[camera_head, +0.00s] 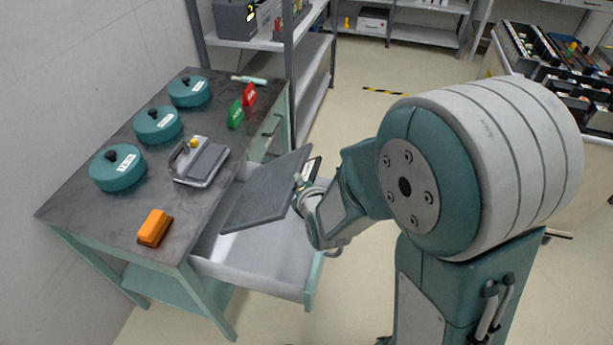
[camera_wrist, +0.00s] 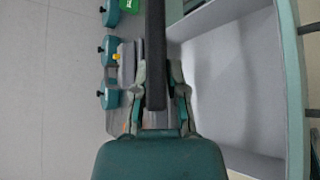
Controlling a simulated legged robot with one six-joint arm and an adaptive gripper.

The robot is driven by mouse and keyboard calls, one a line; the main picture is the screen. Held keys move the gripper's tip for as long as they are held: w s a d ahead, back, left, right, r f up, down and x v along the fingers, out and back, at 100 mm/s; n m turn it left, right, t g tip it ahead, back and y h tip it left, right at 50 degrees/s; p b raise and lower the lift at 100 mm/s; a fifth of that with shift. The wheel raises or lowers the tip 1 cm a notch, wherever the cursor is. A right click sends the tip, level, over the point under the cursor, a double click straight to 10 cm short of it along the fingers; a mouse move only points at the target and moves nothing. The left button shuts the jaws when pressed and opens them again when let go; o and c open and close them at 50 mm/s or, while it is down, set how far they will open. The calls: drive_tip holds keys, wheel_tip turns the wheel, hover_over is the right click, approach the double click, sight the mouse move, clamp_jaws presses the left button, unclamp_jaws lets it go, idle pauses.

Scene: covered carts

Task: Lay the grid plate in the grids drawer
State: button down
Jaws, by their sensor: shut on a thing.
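The grid plate (camera_head: 268,190) is a flat dark grey panel, held tilted above the open drawer in the head view. In the wrist view the plate (camera_wrist: 155,60) shows edge-on as a dark bar between the fingers. My gripper (camera_wrist: 159,98) is shut on the plate's edge; in the head view my gripper (camera_head: 304,196) is at the plate's right side. The drawer (camera_head: 250,272) is pulled out of the cart, with a pale, bare floor where visible. The plate hides part of it. In the wrist view the drawer (camera_wrist: 235,80) lies right of the plate.
On the cart top (camera_head: 120,215) stand several teal lidded pots (camera_head: 117,168), a grey device (camera_head: 199,162), an orange block (camera_head: 154,228), and green (camera_head: 236,114) and red (camera_head: 250,95) pieces. Shelving (camera_head: 300,60) stands behind. A loaded cart (camera_head: 550,70) is at the right.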

drive_tip(key=shift+w+a+f, duration=0.1)
drive_tip(key=shift+a+f, duration=0.5)
drive_tip(key=shift+f, duration=0.15)
drive_tip(key=w+a+f, duration=0.3)
drive_tip(key=a+f, duration=0.4)
drive_tip(key=f, duration=0.6)
drive_tip(key=shift+a, duration=0.35)
drive_tip(key=c, duration=0.6)
unclamp_jaws()
drive_tip(key=v, duration=0.7)
drive_tip(key=shift+s, duration=0.25)
